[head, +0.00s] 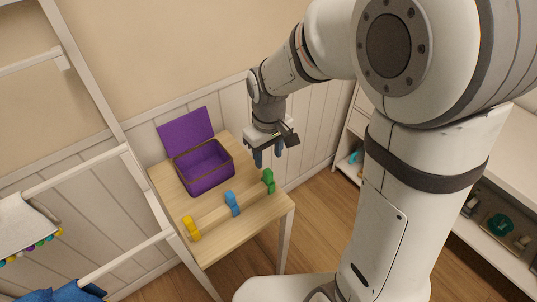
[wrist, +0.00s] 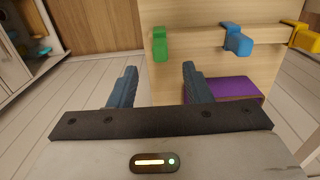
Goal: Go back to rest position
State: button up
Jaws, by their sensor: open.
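My gripper (head: 268,155) hangs from my arm above the right back edge of the small wooden table (head: 255,215). Its two blue-grey fingers (wrist: 155,88) are apart with nothing between them. In the head view it is to the right of an open purple box (head: 207,180) with its lid raised. The box looks empty. A green piece (head: 268,181), a blue piece (head: 232,203) and a yellow piece (head: 191,228) stand in a row along the table. The wrist view also shows the green piece (wrist: 160,43), the blue piece (wrist: 237,40) and the yellow piece (wrist: 303,36).
A white rack (head: 80,85) with hanging cloths stands at the left. A white shelf unit (head: 480,238) holding small items is at the right. A panelled wall (head: 235,105) is behind the table. Open wooden floor (head: 320,215) lies to the table's right.

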jog(key=s+d+r+m+t, duration=0.2)
jog(key=s+d+r+m, duration=0.4)
jog(key=s+d, duration=0.6)
notch_tip(320, 180, up, 3)
jog(key=shift+d+f+m+t, duration=0.1)
jog(key=shift+d+m+t, duration=0.2)
jog(key=shift+m, duration=0.1)
jog(key=shift+c, duration=0.4)
dwell(0.6)
